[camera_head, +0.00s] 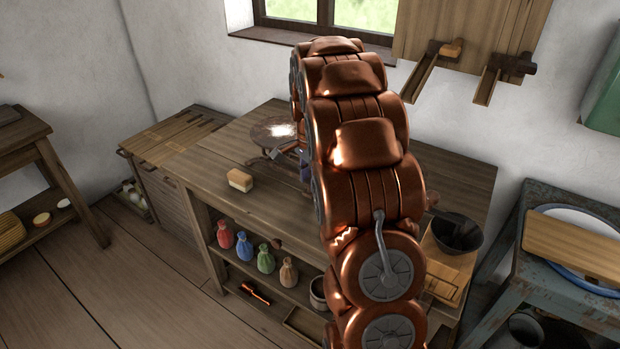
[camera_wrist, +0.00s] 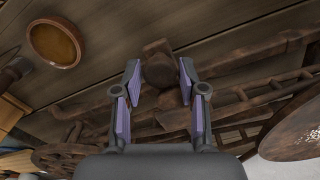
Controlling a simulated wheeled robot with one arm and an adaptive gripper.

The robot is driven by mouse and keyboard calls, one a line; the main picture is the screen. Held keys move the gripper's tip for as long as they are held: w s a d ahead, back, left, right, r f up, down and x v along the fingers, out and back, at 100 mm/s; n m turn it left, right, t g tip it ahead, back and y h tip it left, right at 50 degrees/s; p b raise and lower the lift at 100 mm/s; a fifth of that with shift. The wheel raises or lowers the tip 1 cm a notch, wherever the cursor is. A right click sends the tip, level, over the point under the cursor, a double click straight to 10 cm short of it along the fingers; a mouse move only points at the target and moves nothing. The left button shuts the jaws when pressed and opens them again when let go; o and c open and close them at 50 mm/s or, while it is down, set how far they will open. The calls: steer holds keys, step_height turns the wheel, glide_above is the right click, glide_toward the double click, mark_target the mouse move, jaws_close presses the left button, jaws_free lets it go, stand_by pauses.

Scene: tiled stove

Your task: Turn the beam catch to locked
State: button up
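In the wrist view my gripper (camera_wrist: 159,78) is open, with one purple-padded finger on each side of a dark wooden block or knob (camera_wrist: 158,66). Gaps show between the pads and this block. It may be the beam catch; its locked or unlocked position cannot be told. Rusty brown beams (camera_wrist: 240,105) run behind and below the fingers. A round dark pan (camera_wrist: 298,132) lies at the right edge of the wrist view. In the head view a round pan (camera_head: 270,132) stands on the bench, left of my arm. My arm hides most of the apparatus and the gripper there.
The wooden bench (camera_head: 225,150) carries a tan block (camera_head: 240,180) at its left and a dark bowl (camera_head: 456,233) at its right. Coloured pouches (camera_head: 265,258) stand on the shelf below. The wrist view shows a brown bowl (camera_wrist: 55,43) at upper left.

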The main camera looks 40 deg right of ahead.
jaws_close()
steer(key=n+b, duration=0.1)
steer(key=n, duration=0.3)
steer(key=shift+f+b, duration=0.1)
steer(key=shift+b, duration=0.3)
steer(key=n+b, duration=0.1)
steer(key=n, duration=0.3)
steer(key=shift+n, duration=0.3)
stand_by(0.4)
steer(key=shift+o, duration=2.3)
jaws_free()
